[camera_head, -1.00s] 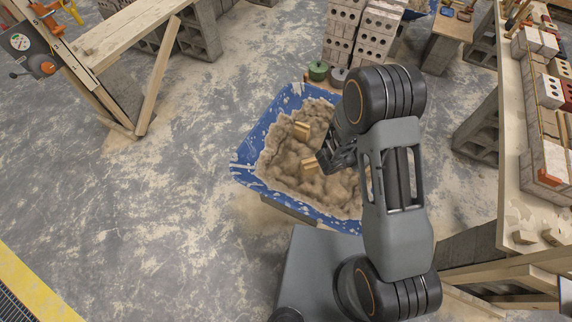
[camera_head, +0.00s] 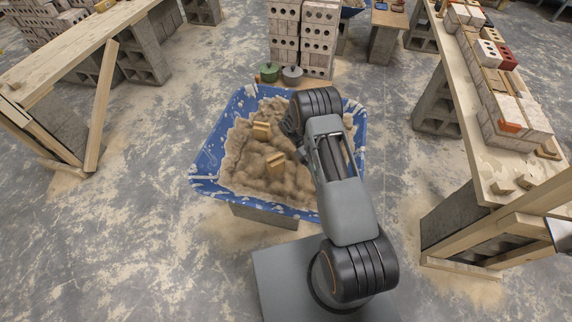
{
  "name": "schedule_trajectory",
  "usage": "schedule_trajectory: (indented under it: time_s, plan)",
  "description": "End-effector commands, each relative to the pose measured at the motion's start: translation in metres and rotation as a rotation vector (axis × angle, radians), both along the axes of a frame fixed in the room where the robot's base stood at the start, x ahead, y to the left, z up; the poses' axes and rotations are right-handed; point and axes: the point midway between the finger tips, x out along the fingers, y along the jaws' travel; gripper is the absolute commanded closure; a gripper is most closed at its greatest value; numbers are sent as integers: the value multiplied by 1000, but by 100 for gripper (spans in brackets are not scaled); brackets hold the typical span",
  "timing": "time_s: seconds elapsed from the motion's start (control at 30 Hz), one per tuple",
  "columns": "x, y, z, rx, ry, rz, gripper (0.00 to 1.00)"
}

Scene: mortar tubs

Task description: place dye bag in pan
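A blue tub (camera_head: 208,165), spattered and filled with lumpy tan mortar or sand, stands in front of me; it seems to be the pan. Just beyond its far rim sit a small rounded green thing (camera_head: 269,72) and a grey one (camera_head: 292,75), each with a knob-like top. Either could be a dye bag; I cannot tell for sure. My gripper (camera_head: 269,146) reaches over the tub, with my arm coming from the right. Its two tan fingertips appear apart with nothing seen between them. My arm hides part of the tub's right side.
Stacked perforated bricks (camera_head: 303,35) stand behind the two rounded things. A long plank bench (camera_head: 495,165) with bricks runs along the right. A wooden bench (camera_head: 75,55) on concrete blocks stands at the left. The floor left of the tub is clear.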

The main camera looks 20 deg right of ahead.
Motion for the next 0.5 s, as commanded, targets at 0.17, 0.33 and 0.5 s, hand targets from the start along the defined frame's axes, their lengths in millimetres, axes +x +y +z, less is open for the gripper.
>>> schedule_trajectory:
  time_s: [0.17, 0.33, 0.5]
  plan:
    - [12, 7, -55, -1, 0, -570, 93]
    - [45, 15, -84, 0, 0, -1092, 93]
    - [97, 10, -99, 2, -3, -1603, 93]
